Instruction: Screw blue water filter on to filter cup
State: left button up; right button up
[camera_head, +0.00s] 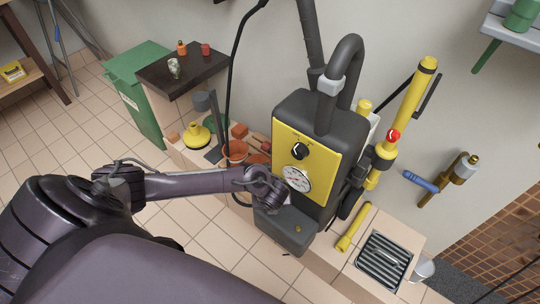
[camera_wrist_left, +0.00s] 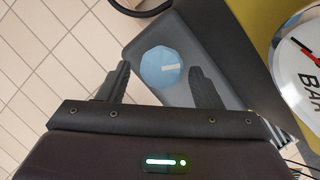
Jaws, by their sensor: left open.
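In the head view my left gripper (camera_head: 272,188) is in front of the machine's yellow panel (camera_head: 318,158), beside the gauge, and the blue piece is hidden there. I cannot make out a filter cup for certain. My right gripper is not in view.
The round gauge (camera_head: 297,179), also in the left wrist view (camera_wrist_left: 302,62), is close to my left gripper. The grey box (camera_head: 286,230) juts from the machine's base. Orange pots (camera_head: 236,151) stand on the ledge to the left. A yellow tube (camera_head: 353,227) lies to the right.

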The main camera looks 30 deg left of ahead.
pick_arm(q)
jog(key=p+v, duration=0.2)
jog(key=v, duration=0.4)
jog(key=shift+r, duration=0.35)
jog(key=shift+s+d, duration=0.1)
